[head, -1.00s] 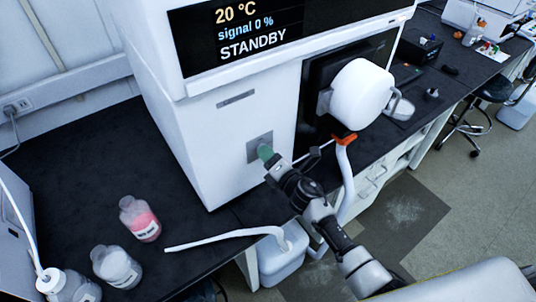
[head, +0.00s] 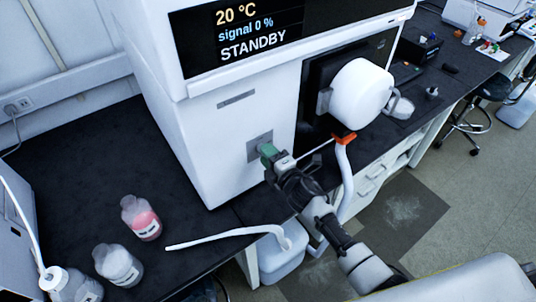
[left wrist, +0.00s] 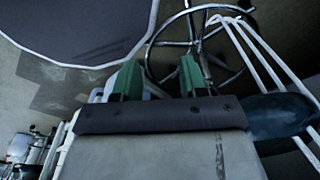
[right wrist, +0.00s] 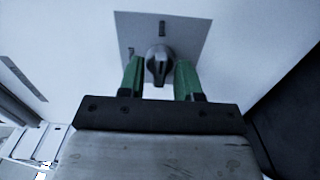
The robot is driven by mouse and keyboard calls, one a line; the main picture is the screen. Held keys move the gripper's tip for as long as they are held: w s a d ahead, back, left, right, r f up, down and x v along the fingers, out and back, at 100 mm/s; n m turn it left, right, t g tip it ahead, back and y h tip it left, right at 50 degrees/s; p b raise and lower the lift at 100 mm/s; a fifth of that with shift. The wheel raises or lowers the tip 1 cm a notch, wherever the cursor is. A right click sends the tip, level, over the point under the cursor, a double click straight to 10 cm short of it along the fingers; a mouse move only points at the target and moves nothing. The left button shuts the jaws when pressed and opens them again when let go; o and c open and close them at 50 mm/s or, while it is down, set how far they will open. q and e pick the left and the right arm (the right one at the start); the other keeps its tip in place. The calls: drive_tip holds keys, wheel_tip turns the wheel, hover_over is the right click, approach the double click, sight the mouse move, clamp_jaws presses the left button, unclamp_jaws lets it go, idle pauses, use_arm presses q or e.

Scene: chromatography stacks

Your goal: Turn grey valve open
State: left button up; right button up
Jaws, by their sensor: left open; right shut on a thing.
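The grey valve (right wrist: 158,66) is a small round knob with a raised ridge, on a square grey plate (right wrist: 190,30) on the front of the white instrument. The plate also shows in the head view (head: 254,152), where the gripper hides the knob. My right gripper (right wrist: 160,78) has its green fingers on both sides of the knob and is shut on it. In the head view the right gripper (head: 270,154) reaches the plate from the lower right. My left gripper (left wrist: 159,78) shows only in its wrist view, open and empty, with floor and a stool base beyond it.
The white instrument (head: 225,125) reads STANDBY and signal 0 %. A white round housing (head: 358,95) and a white hose (head: 346,180) are right of the arm. A pink bottle (head: 146,226) and clear bottles stand on the dark bench at lower left.

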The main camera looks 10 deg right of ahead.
drive_tip(key=o, duration=0.5)
drive_tip(key=shift+o, duration=0.2)
drive_tip(key=b+v, duration=0.1)
drive_tip(key=v, duration=1)
drive_tip(key=shift+b, duration=0.35)
drive_tip(key=shift+f, duration=0.15)
